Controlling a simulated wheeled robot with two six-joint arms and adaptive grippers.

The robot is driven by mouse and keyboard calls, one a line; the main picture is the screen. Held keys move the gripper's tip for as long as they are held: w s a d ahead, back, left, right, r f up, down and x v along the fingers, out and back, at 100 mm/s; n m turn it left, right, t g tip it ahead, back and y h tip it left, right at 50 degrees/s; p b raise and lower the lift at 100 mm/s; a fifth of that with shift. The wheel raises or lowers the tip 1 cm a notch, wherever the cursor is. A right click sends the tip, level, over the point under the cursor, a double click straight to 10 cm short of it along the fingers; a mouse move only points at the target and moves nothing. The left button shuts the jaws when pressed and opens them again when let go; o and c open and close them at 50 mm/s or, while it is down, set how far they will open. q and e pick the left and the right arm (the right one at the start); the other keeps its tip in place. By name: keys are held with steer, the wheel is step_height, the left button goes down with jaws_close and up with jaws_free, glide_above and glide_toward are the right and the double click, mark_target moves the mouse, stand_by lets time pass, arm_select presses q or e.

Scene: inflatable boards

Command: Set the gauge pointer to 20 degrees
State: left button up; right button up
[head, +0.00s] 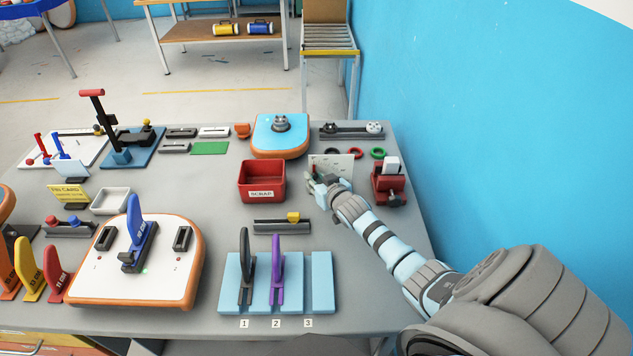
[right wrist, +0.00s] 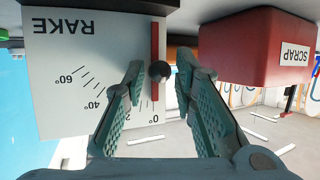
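The gauge is a white plate (head: 342,160) at the right of the table; the right wrist view shows it upside down as a plate marked RAKE (right wrist: 80,50), with a degree scale. In the head view the right gripper (head: 318,182) is in front of the gauge. My left gripper is not in view.
A red SCRAP bin (head: 262,196) stands close to the left of the gauge, and a red vise-like fixture (head: 389,188) stands to its right. Rings (head: 355,153) lie behind. Blue slotted boards (head: 321,280) with upright fins are in front. The blue wall is at the right.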

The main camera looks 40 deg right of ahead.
steer(key=shift+r, duration=0.2)
jaws_close()
steer(key=shift+s+d+f, duration=0.1)
steer(key=shift+s+f, duration=0.05)
steer(key=shift+f, duration=0.05)
steer(key=m+t+b, duration=0.1)
steer(key=b, duration=0.1)
steer(key=d+f+m+t+y+b, duration=0.1)
steer(key=b, duration=0.1)
steer(key=shift+s+d, duration=0.1)
steer(key=shift+s, duration=0.3)
steer(key=shift+s+r+m, duration=0.1)
steer(key=shift+r+m, duration=0.15)
steer(key=shift+m, duration=0.05)
steer(key=shift+r, duration=0.1)
jaws_free()
